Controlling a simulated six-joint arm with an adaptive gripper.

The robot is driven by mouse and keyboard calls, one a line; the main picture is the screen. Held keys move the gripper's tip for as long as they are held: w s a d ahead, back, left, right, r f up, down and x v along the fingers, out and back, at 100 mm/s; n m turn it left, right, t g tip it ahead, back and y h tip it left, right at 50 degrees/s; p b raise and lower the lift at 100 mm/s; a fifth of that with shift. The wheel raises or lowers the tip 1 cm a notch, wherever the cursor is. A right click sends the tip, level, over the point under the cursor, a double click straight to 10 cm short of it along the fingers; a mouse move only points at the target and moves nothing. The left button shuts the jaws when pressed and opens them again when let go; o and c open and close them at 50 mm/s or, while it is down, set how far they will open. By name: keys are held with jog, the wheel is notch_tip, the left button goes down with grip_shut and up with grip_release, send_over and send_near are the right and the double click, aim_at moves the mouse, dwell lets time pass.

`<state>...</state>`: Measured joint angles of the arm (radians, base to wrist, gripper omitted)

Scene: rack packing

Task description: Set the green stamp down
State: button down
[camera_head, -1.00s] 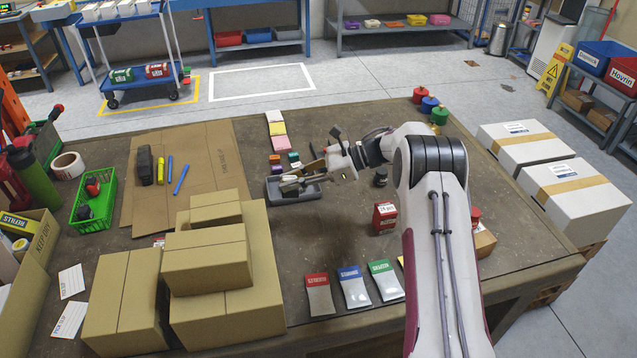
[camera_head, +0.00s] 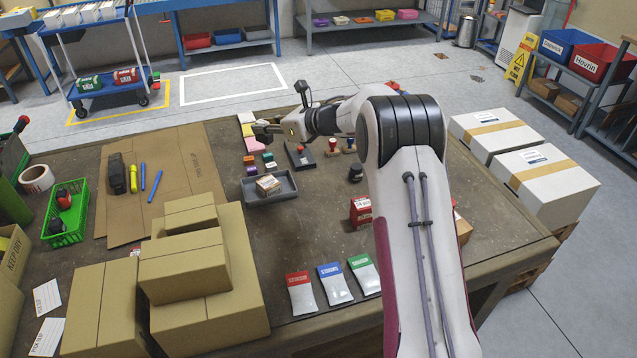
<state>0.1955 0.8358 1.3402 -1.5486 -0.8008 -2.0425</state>
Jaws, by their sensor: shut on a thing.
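My gripper (camera_head: 262,130) is at the back middle of the table, pointing left, just above the row of coloured cards. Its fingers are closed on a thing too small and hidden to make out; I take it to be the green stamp. A dark flat tray (camera_head: 300,157) lies to the right of the gripper. A red-handled stamp (camera_head: 332,146) stands beside this tray, and another small stamp (camera_head: 349,147) is partly hidden by my arm.
A grey tray (camera_head: 290,186) with a small box (camera_head: 268,184) lies in front of the gripper. A red box (camera_head: 361,211) and dark bottle (camera_head: 355,173) stand near my arm. Stacked cartons (camera_head: 184,265) fill the front left.

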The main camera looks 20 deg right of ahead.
jog(key=d+f+m+t+h, duration=0.1)
jog(key=d+f+m+h, duration=0.3)
jog(key=d, duration=0.3)
jog(key=d+f+m+t+h, duration=0.2)
jog(key=d+f+m+h, duration=0.2)
jog(key=d, duration=0.4)
jog(key=shift+d+f+h, duration=0.15)
jog(key=shift+f+h, duration=0.15)
jog(key=shift+f, duration=0.4)
jog(key=shift+w, duration=0.1)
jog(key=shift+f, duration=3.1)
jog(key=shift+f, duration=0.15)
jog(key=shift+f, duration=1.75)
jog(key=shift+f, duration=0.15)
